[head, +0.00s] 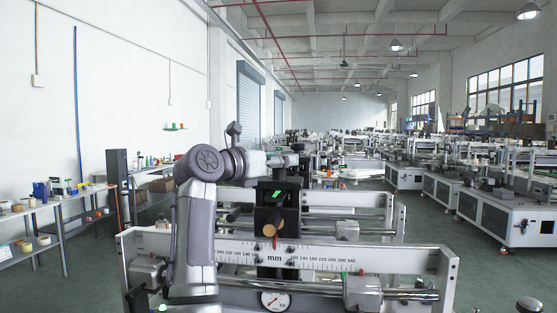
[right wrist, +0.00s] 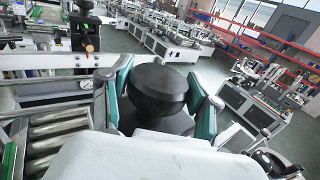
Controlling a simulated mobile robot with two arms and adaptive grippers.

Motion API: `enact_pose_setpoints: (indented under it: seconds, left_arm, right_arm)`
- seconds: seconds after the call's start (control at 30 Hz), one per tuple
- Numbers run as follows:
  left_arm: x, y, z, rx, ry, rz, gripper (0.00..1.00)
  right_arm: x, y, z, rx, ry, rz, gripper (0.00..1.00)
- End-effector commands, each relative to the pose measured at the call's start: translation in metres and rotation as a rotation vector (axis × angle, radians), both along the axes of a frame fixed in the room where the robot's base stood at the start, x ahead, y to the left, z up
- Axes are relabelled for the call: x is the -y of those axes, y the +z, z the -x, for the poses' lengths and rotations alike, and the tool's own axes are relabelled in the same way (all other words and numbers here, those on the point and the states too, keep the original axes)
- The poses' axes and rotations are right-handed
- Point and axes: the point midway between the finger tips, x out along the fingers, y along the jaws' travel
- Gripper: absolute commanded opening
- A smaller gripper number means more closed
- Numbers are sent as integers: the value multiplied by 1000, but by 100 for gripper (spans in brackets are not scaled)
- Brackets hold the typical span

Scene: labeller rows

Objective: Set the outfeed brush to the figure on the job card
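A carriage with a black block (head: 275,213) sits mid-way along a white millimetre scale (head: 325,254); its red pointer (head: 274,242) hangs over the scale, its reading too small to tell. A round dial (head: 275,300) is below. My right gripper (head: 291,160) is above and behind the block. My left gripper is not in view. I cannot make out a job card.
A chrome rod (head: 410,294) runs along the machine's front. Shelves (head: 50,215) with tapes and bottles stand along the left wall. Rows of similar machines (head: 490,205) fill the right, with clear green floor (head: 430,225) between. Rollers (right wrist: 55,135) lie left of my gripper in the wrist view.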

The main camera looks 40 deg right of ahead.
Motion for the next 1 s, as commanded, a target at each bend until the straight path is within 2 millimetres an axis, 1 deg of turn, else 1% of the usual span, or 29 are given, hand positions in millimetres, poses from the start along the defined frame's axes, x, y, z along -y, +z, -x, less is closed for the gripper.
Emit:
enact_pose_setpoints:
  seconds: [0.03, 0.1, 0.17, 0.3, 0.4, 0.7, 0.73, 0.87, 0.9, 1.0]
  left_arm:
    - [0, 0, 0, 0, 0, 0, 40]
    - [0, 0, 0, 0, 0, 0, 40]
    - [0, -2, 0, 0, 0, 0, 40]
    - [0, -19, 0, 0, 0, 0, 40]
    - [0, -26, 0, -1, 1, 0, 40]
    - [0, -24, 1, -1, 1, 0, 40]
    - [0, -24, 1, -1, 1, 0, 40]
    - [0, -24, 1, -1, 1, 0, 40]
    - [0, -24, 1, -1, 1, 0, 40]
    - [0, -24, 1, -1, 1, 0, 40]
  right_arm:
    - [0, 0, 0, 0, 0, 0, 38]
    - [0, 0, 0, 0, 0, 0, 26]
    - [0, -1, 0, 1, 5, -1, 26]
    - [-1, -5, 0, 7, 78, -4, 26]
    - [-1, -3, 0, 6, 130, -3, 26]
    - [0, 0, 0, -1, 146, 0, 26]
    - [0, 0, 0, -1, 145, 0, 63]
    - [0, 0, 0, 0, 145, 0, 84]
    - [0, 0, 0, 0, 145, 0, 86]
    - [0, 0, 0, 0, 145, 0, 86]
